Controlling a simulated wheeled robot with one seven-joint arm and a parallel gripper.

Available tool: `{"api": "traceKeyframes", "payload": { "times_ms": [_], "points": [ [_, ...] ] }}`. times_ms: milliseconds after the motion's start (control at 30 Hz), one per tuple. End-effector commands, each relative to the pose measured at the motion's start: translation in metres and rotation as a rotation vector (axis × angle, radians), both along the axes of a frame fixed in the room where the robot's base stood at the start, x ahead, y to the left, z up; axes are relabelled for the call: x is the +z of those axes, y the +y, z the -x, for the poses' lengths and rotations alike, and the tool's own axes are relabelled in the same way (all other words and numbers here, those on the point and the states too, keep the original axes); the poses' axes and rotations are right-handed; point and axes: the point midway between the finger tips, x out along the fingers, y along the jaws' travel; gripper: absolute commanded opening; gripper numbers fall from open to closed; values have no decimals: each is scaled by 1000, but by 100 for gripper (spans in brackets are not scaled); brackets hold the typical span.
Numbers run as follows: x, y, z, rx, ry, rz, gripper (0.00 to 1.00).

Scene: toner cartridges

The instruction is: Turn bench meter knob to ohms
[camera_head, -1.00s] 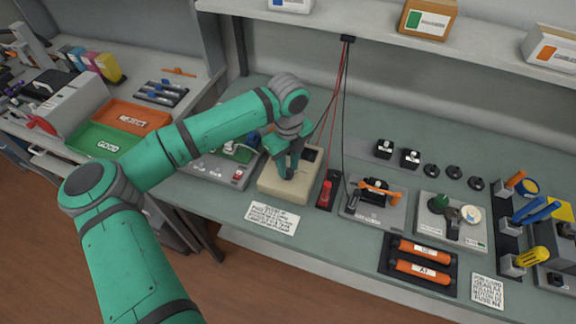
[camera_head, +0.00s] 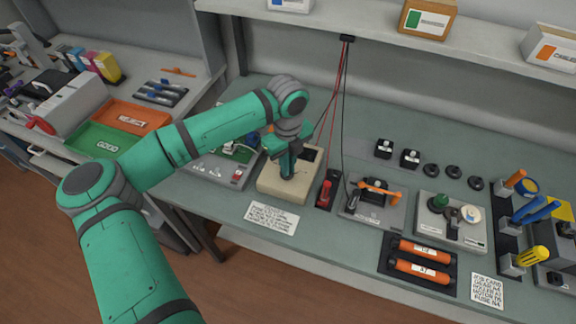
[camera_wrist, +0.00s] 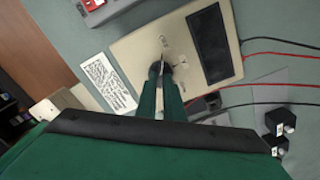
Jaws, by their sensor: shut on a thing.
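The bench meter (camera_head: 270,184) is a beige box on the grey-green bench, with a dark display (camera_wrist: 209,45) on its top face. In the wrist view its beige top (camera_wrist: 135,48) fills the upper middle. My gripper (camera_head: 287,172) points down at the meter's top. In the wrist view my gripper (camera_wrist: 163,72) is shut on the dark knob (camera_wrist: 160,66), which is mostly hidden between the fingers. Small marks show on the face around the knob, but they are too small to read, so I cannot tell its setting.
A printed card (camera_head: 272,218) lies in front of the meter. A red probe (camera_head: 325,194) stands in a dark holder close to its right, with red and black leads hanging from above. A grey board (camera_head: 218,168) sits close on its left.

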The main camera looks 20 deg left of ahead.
Motion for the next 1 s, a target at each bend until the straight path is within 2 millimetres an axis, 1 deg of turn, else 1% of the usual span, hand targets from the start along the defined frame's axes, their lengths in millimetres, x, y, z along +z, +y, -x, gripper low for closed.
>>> {"api": "traceKeyframes", "payload": {
  "times_ms": [267, 1000],
  "points": [
    [1, 1, 2, -198, 3, -4, 0],
    [2, 7, 1, -893, -6, -6, 0]
  ]
}}
